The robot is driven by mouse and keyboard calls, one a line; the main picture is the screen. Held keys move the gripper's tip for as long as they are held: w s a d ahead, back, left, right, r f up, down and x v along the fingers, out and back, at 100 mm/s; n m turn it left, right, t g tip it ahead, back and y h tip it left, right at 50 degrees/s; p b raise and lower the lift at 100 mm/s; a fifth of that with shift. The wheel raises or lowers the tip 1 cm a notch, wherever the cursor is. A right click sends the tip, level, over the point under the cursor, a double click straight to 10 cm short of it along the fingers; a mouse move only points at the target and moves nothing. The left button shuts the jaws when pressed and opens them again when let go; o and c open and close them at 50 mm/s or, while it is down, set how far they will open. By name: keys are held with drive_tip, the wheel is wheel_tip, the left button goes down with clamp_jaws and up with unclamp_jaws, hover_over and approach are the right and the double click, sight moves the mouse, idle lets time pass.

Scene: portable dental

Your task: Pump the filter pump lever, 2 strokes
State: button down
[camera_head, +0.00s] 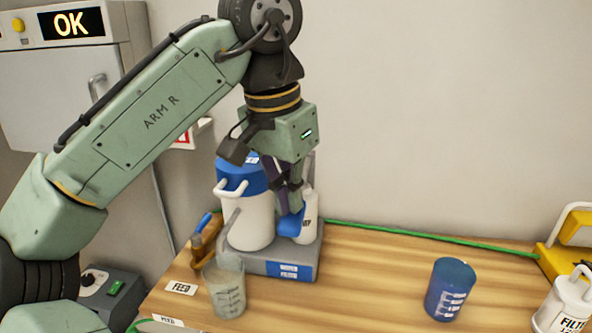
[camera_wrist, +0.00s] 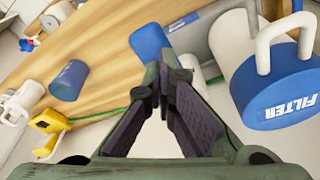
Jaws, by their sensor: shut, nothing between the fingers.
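The filter pump stands at the back left of the wooden table. It has a white canister (camera_head: 250,218) with a blue lid, on a grey base (camera_head: 264,267). The lid (camera_wrist: 285,88), marked FILTER, fills the right of the wrist view. A blue lever handle (camera_head: 291,224) shows beside the canister, low, in front of a slim white cylinder (camera_head: 308,215). My gripper (camera_head: 294,205) points down just above the handle, its fingers shut and empty. In the wrist view my fingertips (camera_wrist: 164,72) lie near the handle; I cannot tell whether they touch it.
A blue cup (camera_head: 450,290) stands to the right. A white container (camera_head: 564,306) and a yellow case (camera_head: 570,250) are at the right edge. A green hose runs along the back.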

drive_tip(key=shift+r, duration=0.1)
drive_tip(key=p+v, duration=0.1)
drive_tip(key=p, duration=0.1)
drive_tip(key=p+v, duration=0.4)
drive_tip(key=shift+w+d+r, duration=0.3)
drive_tip(key=shift+w, duration=0.1)
drive_tip(key=shift+v, duration=1.2)
drive_tip(key=shift+w+d+f+b, duration=0.1)
drive_tip(key=shift+w+d+b, duration=0.1)
drive_tip(key=shift+b, duration=0.1)
